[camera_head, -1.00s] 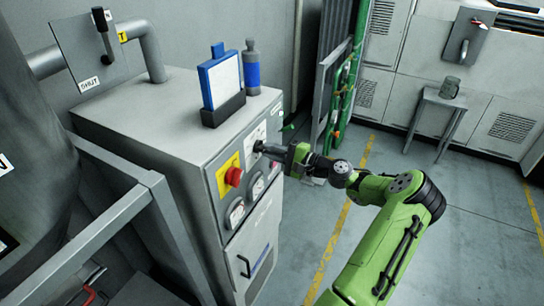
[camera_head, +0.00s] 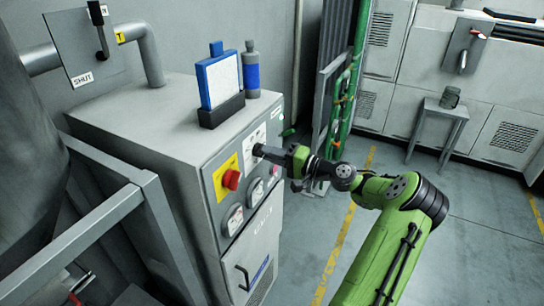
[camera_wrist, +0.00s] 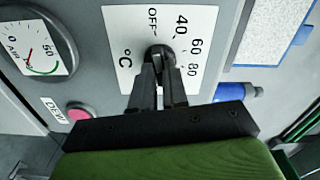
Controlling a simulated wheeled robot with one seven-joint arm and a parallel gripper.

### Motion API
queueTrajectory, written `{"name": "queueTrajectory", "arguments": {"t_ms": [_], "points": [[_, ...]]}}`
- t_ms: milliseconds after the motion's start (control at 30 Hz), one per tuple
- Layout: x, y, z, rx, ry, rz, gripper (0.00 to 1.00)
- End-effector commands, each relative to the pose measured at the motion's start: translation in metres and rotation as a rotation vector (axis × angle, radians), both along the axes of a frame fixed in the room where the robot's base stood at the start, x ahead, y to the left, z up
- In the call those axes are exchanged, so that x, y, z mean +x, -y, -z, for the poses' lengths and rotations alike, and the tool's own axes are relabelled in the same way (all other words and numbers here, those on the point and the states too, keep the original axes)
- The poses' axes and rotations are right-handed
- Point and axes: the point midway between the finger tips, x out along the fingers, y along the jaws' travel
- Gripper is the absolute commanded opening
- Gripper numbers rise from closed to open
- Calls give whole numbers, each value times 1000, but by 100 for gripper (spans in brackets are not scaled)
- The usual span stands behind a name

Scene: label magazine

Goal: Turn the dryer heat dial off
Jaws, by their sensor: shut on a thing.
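The heat dial (camera_wrist: 158,50) is a small black knob on a white scale plate (camera_wrist: 118,25), marked OFF, 40, 60, 80 and °C, in the wrist view. My gripper (camera_wrist: 157,64) is shut on the knob, one dark finger on each side. The fingers cover much of the knob, so I cannot tell where its pointer stands. In the head view the scale plate (camera_head: 254,136) is on the front of the grey dryer cabinet (camera_head: 140,120). My gripper (camera_head: 262,151) reaches it from the right and hides the knob.
A red button on a yellow plate (camera_head: 229,178) sits left of my gripper, with round gauges (camera_head: 234,219) below. A pink button (camera_wrist: 77,112) is close by. A blue-framed board (camera_head: 219,80) and a bottle (camera_head: 251,70) stand on the cabinet.

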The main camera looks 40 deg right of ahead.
Motion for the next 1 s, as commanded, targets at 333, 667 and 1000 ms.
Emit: {"name": "queueTrajectory", "arguments": {"t_ms": [333,667,1000], "points": [[0,0,2,-4,-4,-1,0],[0,0,1,-3,-2,0,39],[-37,15,1,-2,-2,7,39]]}}
